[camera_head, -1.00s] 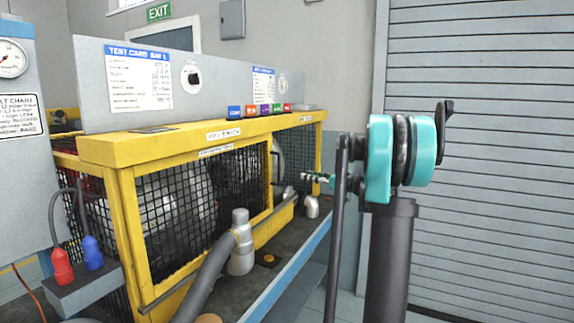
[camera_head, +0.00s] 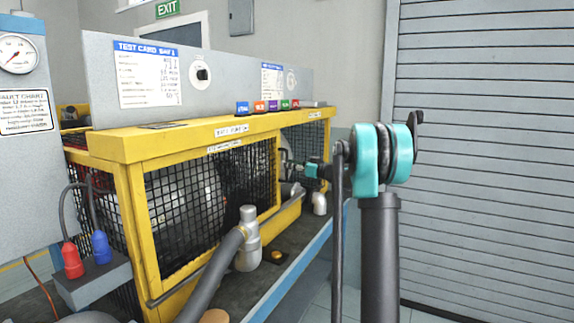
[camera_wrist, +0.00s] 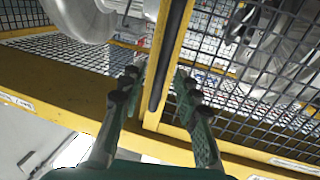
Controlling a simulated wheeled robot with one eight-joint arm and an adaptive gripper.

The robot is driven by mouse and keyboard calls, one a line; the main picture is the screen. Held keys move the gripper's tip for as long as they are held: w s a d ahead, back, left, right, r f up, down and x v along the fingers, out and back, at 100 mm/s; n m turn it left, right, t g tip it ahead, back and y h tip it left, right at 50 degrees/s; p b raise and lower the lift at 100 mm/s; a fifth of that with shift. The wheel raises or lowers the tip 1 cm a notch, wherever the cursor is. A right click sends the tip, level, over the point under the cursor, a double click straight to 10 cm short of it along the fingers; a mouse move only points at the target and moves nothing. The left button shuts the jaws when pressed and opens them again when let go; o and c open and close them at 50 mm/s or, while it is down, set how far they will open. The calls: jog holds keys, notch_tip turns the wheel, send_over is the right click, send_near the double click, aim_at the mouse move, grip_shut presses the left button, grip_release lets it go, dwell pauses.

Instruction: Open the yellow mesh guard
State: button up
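The yellow mesh guard (camera_head: 128,218) is a yellow frame with black mesh panels along the bench front, and it looks closed. It fills much of the wrist view, with a yellow post (camera_wrist: 180,35) between two mesh panels. A dark upright bar (camera_wrist: 160,68), apparently a handle, runs along this post. My gripper (camera_wrist: 156,78) has its two fingers apart, one on each side of the bar and post. I cannot tell whether either finger touches them. In the head view my gripper (camera_head: 292,168) is at the guard's front, right of its middle, partly hidden by my arm.
Red (camera_head: 72,261) and blue (camera_head: 101,247) connectors sit at the left. A grey panel (camera_head: 216,85) rises behind the guard. Open floor and a shutter (camera_head: 480,160) lie right.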

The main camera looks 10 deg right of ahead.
jog(key=shift+x, duration=1.1)
grip_shut()
